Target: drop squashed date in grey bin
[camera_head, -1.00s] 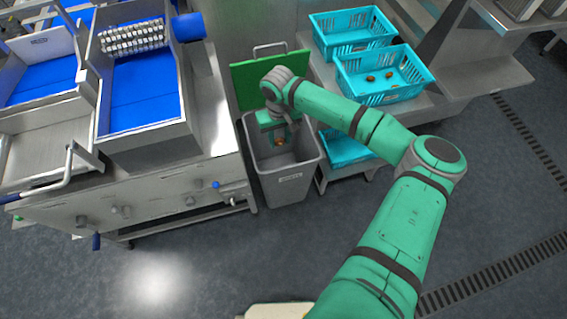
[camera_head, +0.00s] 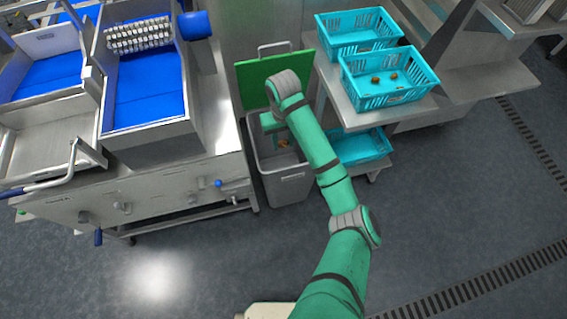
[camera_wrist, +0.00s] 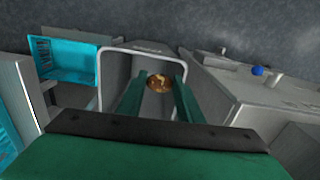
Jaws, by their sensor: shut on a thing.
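My gripper (camera_head: 277,128) points down at the mouth of the grey bin (camera_head: 287,188) in the head view. It is shut on the squashed date (camera_head: 283,143), a small brown-orange thing. In the wrist view the date (camera_wrist: 160,83) shows between the two green fingers, with the bin's dark grey inside (camera_wrist: 146,65) behind it. My arm hides part of the bin's right side in the head view.
The bin's green lid (camera_head: 252,82) stands raised behind it. A steel machine (camera_head: 165,185) with blue belts is at the left. Turquoise crates (camera_head: 390,92) stand on a steel stand at the right; one holds dates (camera_head: 376,79). The front floor is open.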

